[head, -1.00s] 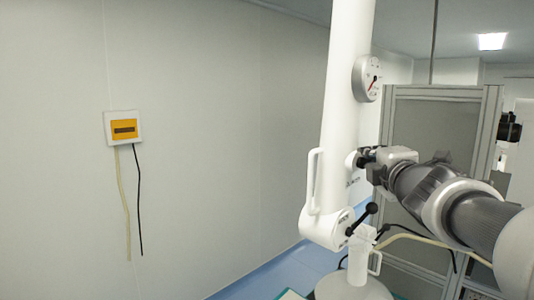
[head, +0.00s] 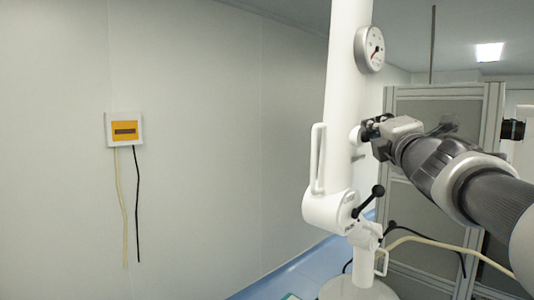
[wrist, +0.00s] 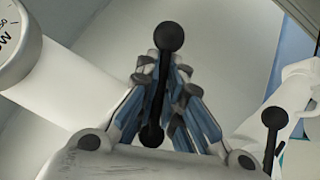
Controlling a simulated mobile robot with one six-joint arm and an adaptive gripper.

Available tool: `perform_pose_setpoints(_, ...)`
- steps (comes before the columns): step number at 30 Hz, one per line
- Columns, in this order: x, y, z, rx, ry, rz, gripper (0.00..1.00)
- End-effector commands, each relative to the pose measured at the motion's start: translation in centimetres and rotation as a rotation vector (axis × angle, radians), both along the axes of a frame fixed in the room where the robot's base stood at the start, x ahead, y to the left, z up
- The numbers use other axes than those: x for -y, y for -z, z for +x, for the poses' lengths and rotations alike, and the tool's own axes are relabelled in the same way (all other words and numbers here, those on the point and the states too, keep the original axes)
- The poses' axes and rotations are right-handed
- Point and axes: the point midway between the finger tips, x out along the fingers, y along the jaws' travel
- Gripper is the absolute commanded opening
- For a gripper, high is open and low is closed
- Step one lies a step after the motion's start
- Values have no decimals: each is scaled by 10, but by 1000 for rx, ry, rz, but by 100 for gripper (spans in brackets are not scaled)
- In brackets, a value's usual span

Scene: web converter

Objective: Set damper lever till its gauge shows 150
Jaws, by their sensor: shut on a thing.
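The damper lever (wrist: 160,88), a black rod with a ball at each end, runs between my gripper's fingers in the wrist view. My gripper (wrist: 163,90) is shut on it. In the head view my gripper (head: 368,134) is beside the white duct (head: 345,80), and the held lever is mostly hidden. The round gauge (head: 370,48) is on the duct above my gripper. Its red needle is small, and I cannot read its value.
A second black ball-ended lever (head: 370,198) is on the duct's lower joint; it also shows at the right in the wrist view (wrist: 272,130). A white handle (head: 318,158) is on the duct's left side. A framed grey panel (head: 430,180) stands behind my arm.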

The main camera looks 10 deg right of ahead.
Motion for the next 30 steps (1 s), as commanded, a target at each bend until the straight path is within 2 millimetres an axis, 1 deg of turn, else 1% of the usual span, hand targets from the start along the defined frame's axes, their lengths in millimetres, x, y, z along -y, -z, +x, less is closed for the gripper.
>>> perform_pose_setpoints(1,3,4,-2,23,7,-19,0)
perform_pose_setpoints(15,-2,-12,-6,151,7,-190,0)
perform_pose_setpoints(30,-3,-20,-7,181,5,-228,0)
